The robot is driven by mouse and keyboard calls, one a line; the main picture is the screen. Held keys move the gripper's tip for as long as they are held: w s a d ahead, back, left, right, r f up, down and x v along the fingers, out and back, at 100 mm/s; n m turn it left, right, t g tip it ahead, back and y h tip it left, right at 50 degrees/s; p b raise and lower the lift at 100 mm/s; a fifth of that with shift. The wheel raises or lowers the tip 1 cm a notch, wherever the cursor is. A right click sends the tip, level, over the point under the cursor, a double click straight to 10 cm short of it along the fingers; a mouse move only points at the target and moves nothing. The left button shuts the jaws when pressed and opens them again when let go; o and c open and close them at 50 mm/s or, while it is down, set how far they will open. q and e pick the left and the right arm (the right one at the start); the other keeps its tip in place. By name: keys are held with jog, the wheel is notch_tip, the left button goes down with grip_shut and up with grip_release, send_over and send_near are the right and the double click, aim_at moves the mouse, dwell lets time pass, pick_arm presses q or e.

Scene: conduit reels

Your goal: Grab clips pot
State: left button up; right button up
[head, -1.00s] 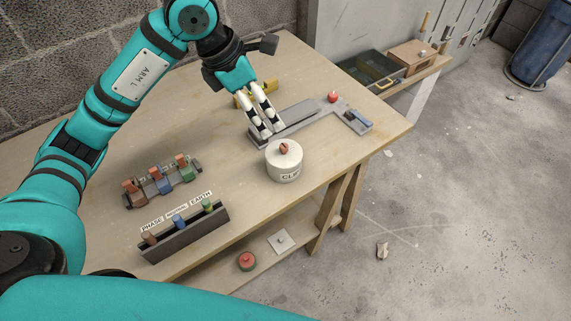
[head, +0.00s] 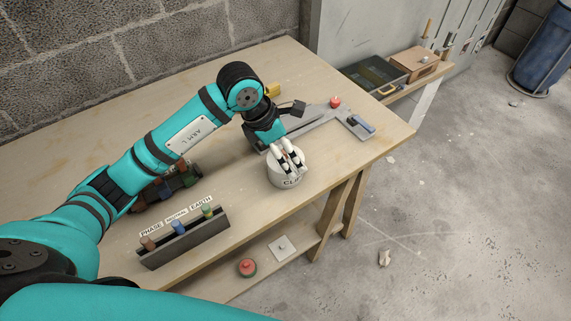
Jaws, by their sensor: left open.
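My right gripper is not in view.
A grey L-shaped metal fixture (head: 349,127) with a red knob (head: 335,101) lies behind the pot. A labelled dark rack (head: 186,240) stands at front left. A reel stand (head: 166,190) is partly hidden behind my left arm. A red-topped item (head: 247,267) sits on the lower shelf.

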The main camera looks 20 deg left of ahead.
pick_arm(q)
jog(key=p+x, duration=0.1)
jog(key=x, duration=0.4)
jog(key=shift+f, duration=0.15)
jog(key=shift+a, duration=0.1)
jog(key=c, duration=1.1)
